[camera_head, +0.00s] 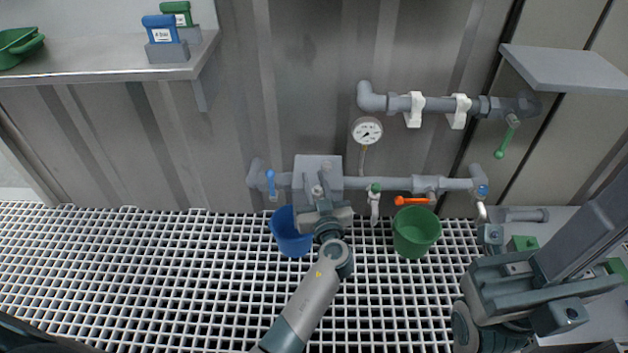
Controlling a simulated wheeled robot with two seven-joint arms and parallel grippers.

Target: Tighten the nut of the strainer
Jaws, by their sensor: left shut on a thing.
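The strainer (318,165) is a grey block in the lower pipe run on the wall, left of the gauge. My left gripper (320,200) reaches up to its front from below and is shut on the nut there. The gripper's jaws hide most of the nut, and its thread cannot be seen. My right gripper (520,290) is at the lower right, close to the camera and away from the strainer. I cannot tell whether its jaws are open.
A blue bucket (290,240) and a green bucket (417,240) stand on the grating under the pipe. A blue lever (271,183), an orange lever (411,201) and a pressure gauge (367,131) are close by. A shelf (110,70) is at upper left.

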